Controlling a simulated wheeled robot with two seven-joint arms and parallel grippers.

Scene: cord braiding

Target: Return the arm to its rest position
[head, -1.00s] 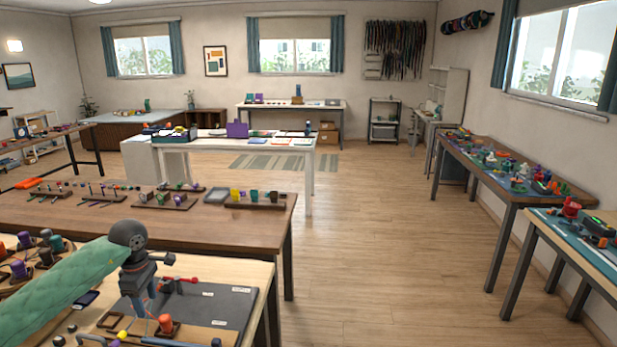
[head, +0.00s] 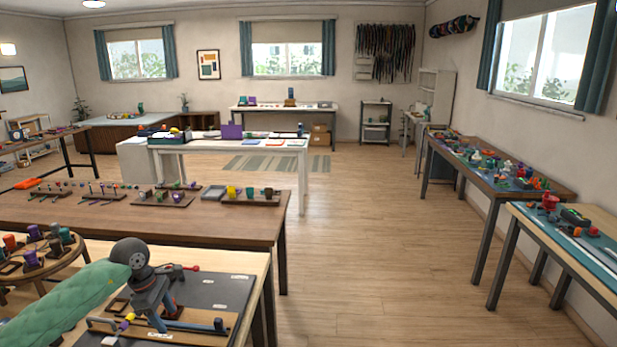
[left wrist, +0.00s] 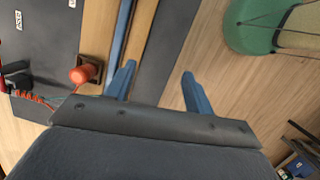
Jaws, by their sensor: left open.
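My left gripper (head: 150,318) is over the left part of the near bench, at the end of my green-sleeved arm. In the left wrist view its two blue fingers (left wrist: 157,85) stand apart with nothing between them. An orange spool (left wrist: 82,74) on a small dark base sits left of the fingers, with a red coiled cord (left wrist: 35,98) beside it. A wooden strip with a blue bar (head: 190,325) lies on the bench; it also runs up past the left finger in the wrist view. My right gripper is not in view.
A dark mat (head: 225,288) with white labels covers much of the near bench. A round wooden stand (head: 70,262) with several coloured spools is at the left. A brown table (head: 240,225) with spool racks stands beyond.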

